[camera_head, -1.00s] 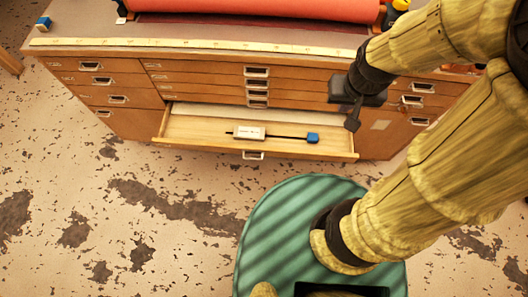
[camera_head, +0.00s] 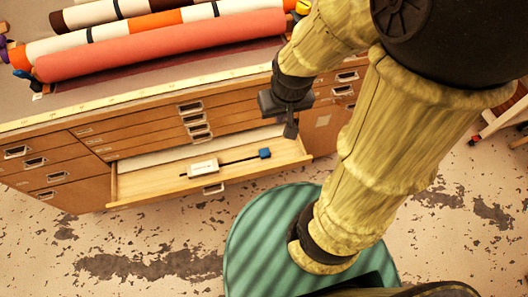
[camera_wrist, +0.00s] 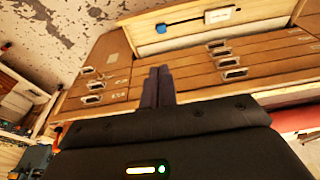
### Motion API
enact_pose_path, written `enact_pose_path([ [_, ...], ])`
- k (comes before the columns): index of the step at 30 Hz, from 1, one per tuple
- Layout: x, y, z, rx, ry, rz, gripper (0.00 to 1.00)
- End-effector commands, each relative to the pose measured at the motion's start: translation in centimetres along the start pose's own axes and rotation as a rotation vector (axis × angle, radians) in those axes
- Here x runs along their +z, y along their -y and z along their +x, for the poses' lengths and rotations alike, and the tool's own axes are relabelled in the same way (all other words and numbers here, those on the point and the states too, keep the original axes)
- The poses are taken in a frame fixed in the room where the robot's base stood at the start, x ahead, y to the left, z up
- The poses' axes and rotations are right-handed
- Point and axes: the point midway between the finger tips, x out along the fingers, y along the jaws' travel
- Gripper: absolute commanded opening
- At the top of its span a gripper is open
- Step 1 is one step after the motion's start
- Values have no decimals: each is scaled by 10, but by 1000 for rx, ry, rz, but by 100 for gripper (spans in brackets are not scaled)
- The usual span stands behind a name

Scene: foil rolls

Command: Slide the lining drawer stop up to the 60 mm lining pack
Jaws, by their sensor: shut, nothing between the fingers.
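The lining drawer (camera_head: 145,192) is pulled open at the front of the wooden cabinet. In it a white labelled pack (camera_head: 203,167) sits at the left end of a dark slot, and a blue stop (camera_head: 264,153) sits at the right end, with a gap between them. Both also show in the wrist view, the pack (camera_wrist: 220,15) to the right of the stop (camera_wrist: 162,28). My gripper (camera_head: 290,131) is above the drawer's right back corner, apart from the stop. Its dark fingers (camera_wrist: 157,86) are together and empty in the wrist view. The pack's label is too small to read.
Rolls of coloured material (camera_head: 170,46) lie on the cabinet top, with a yellow measuring strip (camera_head: 130,96) along its front edge. Closed drawers with metal handles (camera_head: 196,122) are above the open one. The floor (camera_head: 140,240) in front at left is clear.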

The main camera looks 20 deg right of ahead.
Motion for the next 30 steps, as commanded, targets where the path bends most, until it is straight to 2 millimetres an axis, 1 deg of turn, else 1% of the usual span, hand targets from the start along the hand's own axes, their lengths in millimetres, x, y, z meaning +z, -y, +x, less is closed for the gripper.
enact_pose_path([
  [1, 0, 0, 0, 0, 0, 0, 0],
  [5, -1, -1, 5, 0, 4, 16, 26],
  [6, -2, -2, 10, -1, 8, 33, 33],
  [8, -4, -3, 21, -2, 18, 75, 45],
  [9, -6, -5, 30, -4, 28, 113, 53],
  [10, -8, -6, 38, -5, 37, 146, 58],
  [23, -43, -31, 170, -43, 204, 785, 58],
  [30, -61, -49, 244, -77, 317, 1145, 58],
])
